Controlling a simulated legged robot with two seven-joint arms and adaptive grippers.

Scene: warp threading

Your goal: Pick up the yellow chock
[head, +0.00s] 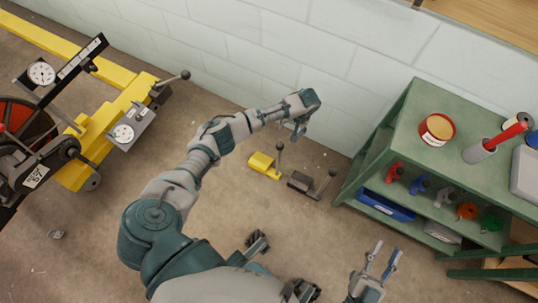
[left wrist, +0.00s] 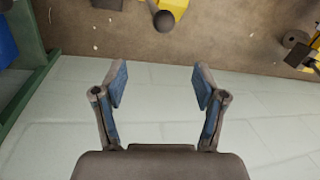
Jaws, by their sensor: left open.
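The yellow chock (head: 261,164) lies on the floor near the wall, with an upright dark handle ending in a round knob. In the left wrist view the yellow chock (left wrist: 178,6) shows at the top edge, partly cut off, with its dark knob in front. My left gripper (head: 299,133) is above and beyond the chock, close to the wall, and apart from it. In the left wrist view its two fingers (left wrist: 160,86) are spread with nothing between them. My right gripper (head: 388,250) is at the lower right with its fingers apart and empty.
A dark chock (head: 301,182) with a handle stands right beside the yellow one. A green shelf unit (head: 408,128) with cans and coloured items is at the right. A yellow machine (head: 100,130) with dials is at the left. The pale block wall (head: 235,50) is behind.

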